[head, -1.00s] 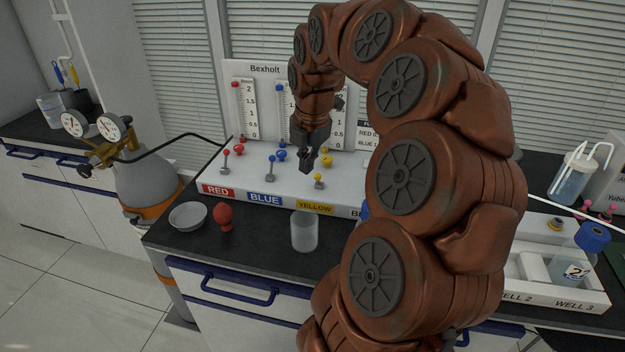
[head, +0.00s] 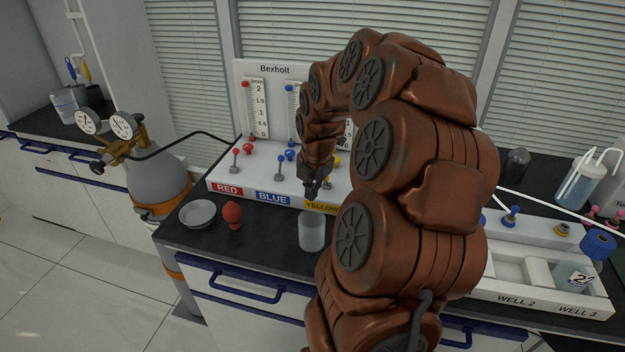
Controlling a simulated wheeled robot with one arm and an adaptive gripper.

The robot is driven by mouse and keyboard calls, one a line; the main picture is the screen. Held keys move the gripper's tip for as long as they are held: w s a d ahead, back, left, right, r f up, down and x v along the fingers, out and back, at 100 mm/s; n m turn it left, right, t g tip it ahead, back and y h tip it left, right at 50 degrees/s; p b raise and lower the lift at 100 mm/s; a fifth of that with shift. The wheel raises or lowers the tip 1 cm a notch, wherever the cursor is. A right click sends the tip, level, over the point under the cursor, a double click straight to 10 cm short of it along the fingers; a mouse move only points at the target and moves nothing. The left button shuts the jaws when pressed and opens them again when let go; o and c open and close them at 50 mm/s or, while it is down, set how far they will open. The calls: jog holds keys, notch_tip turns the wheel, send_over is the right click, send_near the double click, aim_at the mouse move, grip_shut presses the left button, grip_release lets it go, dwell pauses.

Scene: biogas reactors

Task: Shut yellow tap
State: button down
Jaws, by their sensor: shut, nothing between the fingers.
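The white Bexholt panel carries a front label reading YELLOW (head: 320,206). The small yellow-topped tap lever above that label is hidden now behind my gripper and arm. A bit of a yellow knob (head: 337,160) shows behind, at the right of my wrist. My gripper (head: 311,193) is shut and empty, pointing down just above the panel's front edge, by the YELLOW label. Whether it touches the yellow tap cannot be seen. The red tap lever (head: 235,158) and blue tap lever (head: 280,165) stand to the left.
A glass beaker (head: 312,232), a red bulb (head: 232,215) and a grey dish (head: 198,213) stand on the black bench before the panel. A gas cylinder (head: 158,180) with gauges is at left. A white well tray (head: 535,295) lies at right.

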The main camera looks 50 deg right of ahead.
jog(key=shift+d+f, duration=0.15)
jog(key=shift+d, duration=0.1)
jog(key=shift+d+r+p, duration=0.35)
jog(key=shift+d+r, duration=0.05)
jog(key=shift+d, duration=0.4)
jog(key=shift+d+r+p, duration=0.3)
jog(key=shift+d+r, duration=0.05)
jog(key=shift+d, duration=0.4)
